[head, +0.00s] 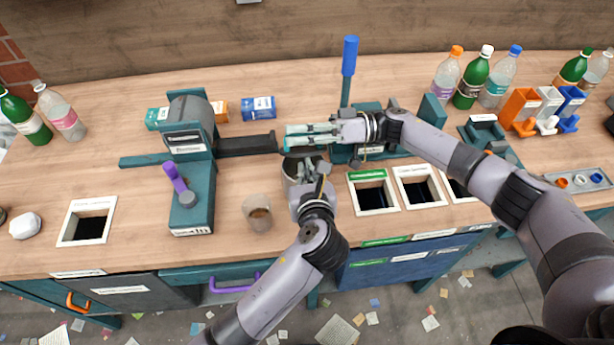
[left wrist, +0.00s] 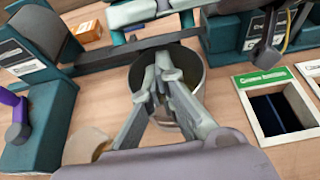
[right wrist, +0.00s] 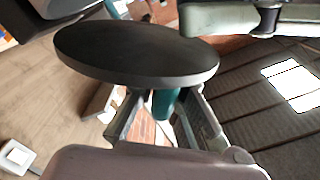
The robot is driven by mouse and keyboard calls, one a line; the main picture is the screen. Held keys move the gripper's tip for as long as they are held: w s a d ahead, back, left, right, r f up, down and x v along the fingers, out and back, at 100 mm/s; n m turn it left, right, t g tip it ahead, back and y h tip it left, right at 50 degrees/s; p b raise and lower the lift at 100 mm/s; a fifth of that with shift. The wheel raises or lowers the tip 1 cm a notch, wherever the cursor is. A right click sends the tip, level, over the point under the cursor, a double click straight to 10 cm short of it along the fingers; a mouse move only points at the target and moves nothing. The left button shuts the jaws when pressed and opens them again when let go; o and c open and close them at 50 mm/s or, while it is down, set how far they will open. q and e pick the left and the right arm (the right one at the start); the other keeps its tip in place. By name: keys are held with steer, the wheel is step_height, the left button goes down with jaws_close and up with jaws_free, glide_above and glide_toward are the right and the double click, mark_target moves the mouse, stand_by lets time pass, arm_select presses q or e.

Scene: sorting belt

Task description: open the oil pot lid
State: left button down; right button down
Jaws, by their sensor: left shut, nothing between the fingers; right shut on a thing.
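The oil pot (head: 289,186) is a grey round vessel on the table in the middle of the head view. In the left wrist view its rim (left wrist: 200,68) and dark inside show around my left fingers. My left gripper (head: 305,167) is shut and empty, with its tips at or over the pot mouth; the depth is unclear. My right gripper (head: 290,137) is just behind the pot, pointing left. It is shut on a teal knob (right wrist: 165,103) under a dark round disc, the lid (right wrist: 140,50), which looks off the pot. Fingers partly hide the knob.
A teal machine (head: 190,150) with a purple lever (head: 174,178) and a black bar (head: 245,144) stands left of the pot. A cup (head: 257,212) is in front. Framed bin openings (head: 373,210) lie to the right. Bottles (head: 470,80) stand at the back right.

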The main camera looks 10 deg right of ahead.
stand_by(0.3)
arm_select(q)
steer(key=shift+w+r, duration=0.5)
steer(key=shift+r, duration=0.2)
arm_select(e)
steer(key=shift+f, duration=0.1)
steer(key=c, duration=2)
jaws_free()
steer(key=shift+s, duration=0.1)
steer(key=o, duration=0.4)
steer(key=shift+c, duration=0.2)
arm_select(q)
steer(key=shift+s, duration=0.1)
